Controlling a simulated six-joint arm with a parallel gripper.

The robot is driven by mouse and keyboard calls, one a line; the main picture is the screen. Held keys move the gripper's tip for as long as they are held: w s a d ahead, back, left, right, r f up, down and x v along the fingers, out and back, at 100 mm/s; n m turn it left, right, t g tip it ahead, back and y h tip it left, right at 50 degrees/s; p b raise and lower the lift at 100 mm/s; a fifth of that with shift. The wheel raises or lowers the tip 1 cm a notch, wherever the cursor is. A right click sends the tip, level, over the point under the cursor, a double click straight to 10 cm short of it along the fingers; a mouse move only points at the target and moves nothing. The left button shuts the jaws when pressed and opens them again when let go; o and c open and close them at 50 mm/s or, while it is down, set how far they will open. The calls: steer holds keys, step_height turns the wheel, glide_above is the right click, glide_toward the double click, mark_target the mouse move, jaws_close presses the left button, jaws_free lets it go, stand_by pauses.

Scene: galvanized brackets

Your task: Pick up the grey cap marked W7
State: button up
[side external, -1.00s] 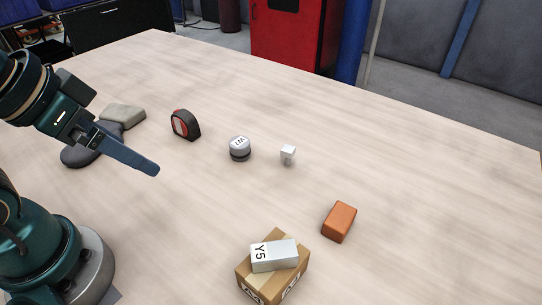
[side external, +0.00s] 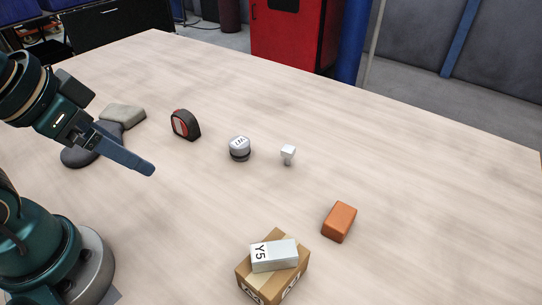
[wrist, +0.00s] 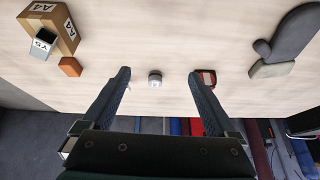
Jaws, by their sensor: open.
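The grey cap (side external: 240,149) is a short round piece with a dark lower band and a pale top. Dark marking shows on its top, but I cannot read it surely. It sits on the table in the middle of the side view. In the wrist view the cap (wrist: 156,79) appears between my fingertips, farther off on the table. My gripper (side external: 150,168) is above the table to the left of the cap, apart from it. In the wrist view my gripper (wrist: 159,73) has its two fingers wide apart with nothing held.
A small white piece (side external: 288,153) stands right of the cap, a red-black tape measure (side external: 185,124) behind left. An orange block (side external: 339,221) and a cardboard box (side external: 288,290) bearing a Y5 block (side external: 279,256) are nearer. A dark grey object (side external: 84,152) and beige block (side external: 123,114) lie left.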

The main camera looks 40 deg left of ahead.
steer(key=w+a+f+m+g+y, duration=0.1)
steer(key=w+a+m+y, duration=0.5)
steer(key=a+m+y, duration=0.35)
steer(key=m+t+h, duration=0.1)
steer(key=m+t, duration=0.5)
steer(key=m, duration=0.8)
glide_above(237, 148)
steer(key=s+a, duration=0.3)
steer(key=a, duration=0.1)
step_height(237, 148, down, 5)
steer(key=d+f+m+h, duration=0.1)
steer(key=d+f+m, duration=0.1)
steer(key=d+f+m+t+h, duration=0.1)
steer(key=d+f+m, duration=0.1)
steer(key=shift+w, duration=0.2)
steer(key=d+f, duration=0.1)
steer(key=s+f+m, duration=0.1)
steer(key=shift+d+f+m+t+h, duration=0.25)
steer(key=shift+d+f+t, duration=0.05)
steer(key=shift+d+f, duration=0.1)
steer(key=shift+x, duration=2.4)
steer(key=shift+c, duration=0.3)
